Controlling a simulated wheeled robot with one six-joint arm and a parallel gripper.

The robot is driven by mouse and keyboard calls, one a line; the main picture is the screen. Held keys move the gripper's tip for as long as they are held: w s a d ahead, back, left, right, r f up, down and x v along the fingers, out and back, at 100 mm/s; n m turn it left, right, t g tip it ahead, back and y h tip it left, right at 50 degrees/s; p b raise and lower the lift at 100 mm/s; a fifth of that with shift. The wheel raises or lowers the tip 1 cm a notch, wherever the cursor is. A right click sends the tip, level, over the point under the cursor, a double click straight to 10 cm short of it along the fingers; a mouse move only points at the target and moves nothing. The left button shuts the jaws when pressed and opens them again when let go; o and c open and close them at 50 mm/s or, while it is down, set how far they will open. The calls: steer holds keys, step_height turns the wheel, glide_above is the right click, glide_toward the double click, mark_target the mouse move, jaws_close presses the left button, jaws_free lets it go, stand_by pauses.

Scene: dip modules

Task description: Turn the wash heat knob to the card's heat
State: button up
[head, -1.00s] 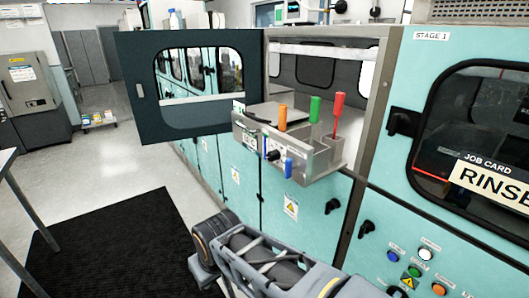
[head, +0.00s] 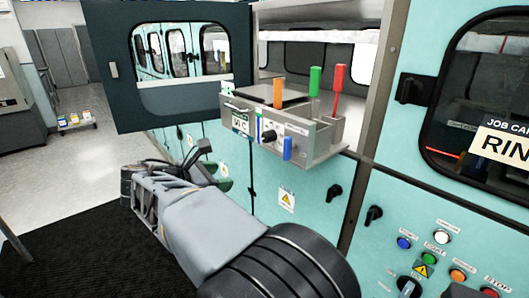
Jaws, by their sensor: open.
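A small black knob (head: 269,136) sits on the front of the grey metal box that sticks out of the open cabinet. I take it for the wash heat knob, but its label and pointer are too small to read. A small white card (head: 241,121) is on the box front left of the knob; its text is not legible. A job card (head: 503,143) behind the right window reads "RIN" before the picture's edge. My gripper (head: 213,166) is open, below and left of the box, clear of the knob. Its fingers are small and partly unclear.
Orange (head: 277,92), green (head: 314,82) and red (head: 338,85) handles stand up from the box. A blue handle (head: 288,148) is right of the knob. The open dark door (head: 120,85) hangs at left. Several buttons fill the lower right panel.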

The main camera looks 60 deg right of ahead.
mark_target(264, 139)
steer(key=s+d+r+g+h, duration=0.1)
steer(key=d, duration=0.4)
steer(key=s+d+r+n+g+h+b, duration=0.1)
steer(key=d+r, duration=0.1)
steer(key=d, duration=0.4)
steer(key=s+d+r+n+h, duration=0.1)
steer(key=s+d+r, duration=0.1)
steer(key=d, duration=0.3)
steer(key=shift+s+d+g+h+b, duration=0.1)
steer(key=shift+d+g+h+b, duration=0.1)
steer(key=shift+g+h+b, duration=0.2)
steer(key=shift+c, duration=0.4)
steer(key=c, duration=0.8)
steer(key=shift+c, duration=0.2)
steer(key=shift+f, duration=0.1)
